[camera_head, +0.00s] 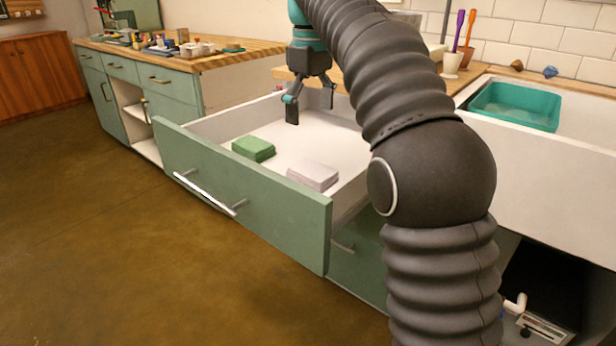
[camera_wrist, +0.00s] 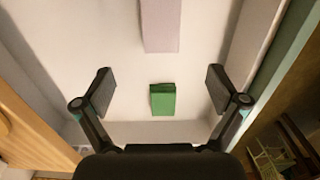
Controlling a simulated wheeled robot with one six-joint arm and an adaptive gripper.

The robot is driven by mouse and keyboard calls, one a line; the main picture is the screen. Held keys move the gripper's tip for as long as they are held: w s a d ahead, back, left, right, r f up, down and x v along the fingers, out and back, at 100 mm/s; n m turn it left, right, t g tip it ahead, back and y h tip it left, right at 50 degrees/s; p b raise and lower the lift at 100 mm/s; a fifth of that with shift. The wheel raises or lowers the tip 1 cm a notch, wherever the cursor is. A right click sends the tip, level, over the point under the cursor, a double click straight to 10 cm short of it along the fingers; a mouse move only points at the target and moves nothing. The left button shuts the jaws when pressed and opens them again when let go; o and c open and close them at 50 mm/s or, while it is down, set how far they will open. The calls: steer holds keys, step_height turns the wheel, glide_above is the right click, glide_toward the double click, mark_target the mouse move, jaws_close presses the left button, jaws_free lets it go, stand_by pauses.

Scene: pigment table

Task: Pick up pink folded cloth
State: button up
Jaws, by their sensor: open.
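The pink folded cloth (camera_head: 312,175) is a pale pink, flat block lying on the white floor of the open drawer, near its front right part in the head view. In the wrist view the cloth (camera_wrist: 161,24) shows at the top middle, partly cut off by the frame edge. My gripper (camera_head: 311,106) hangs over the back of the drawer, apart from the cloth. In the wrist view my gripper (camera_wrist: 160,92) has its fingers wide apart with nothing between them that it touches.
A green folded cloth (camera_head: 254,148) lies in the drawer to the left of the pink one; it also shows in the wrist view (camera_wrist: 162,100). The drawer's green front (camera_head: 240,205) and white side walls stand around both. A teal basin (camera_head: 515,106) sits in the sink at right.

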steer(key=b, duration=0.2)
glide_above(312, 169)
steer(key=f, duration=0.7)
steer(key=shift+w+a+f, duration=0.15)
steer(key=shift+w+f, duration=0.05)
steer(key=shift+f, duration=0.05)
steer(key=shift+s+d+f+b, duration=0.15)
steer(key=shift+f+b, duration=0.35)
steer(key=shift+f, duration=0.85)
steer(key=shift+s+d+f+b, duration=0.15)
steer(key=shift+f+b, duration=0.35)
steer(key=shift+f, duration=0.8)
steer(key=shift+a, duration=0.1)
steer(key=c, duration=1.2)
steer(key=shift+o, duration=0.2)
steer(key=shift+r, duration=0.1)
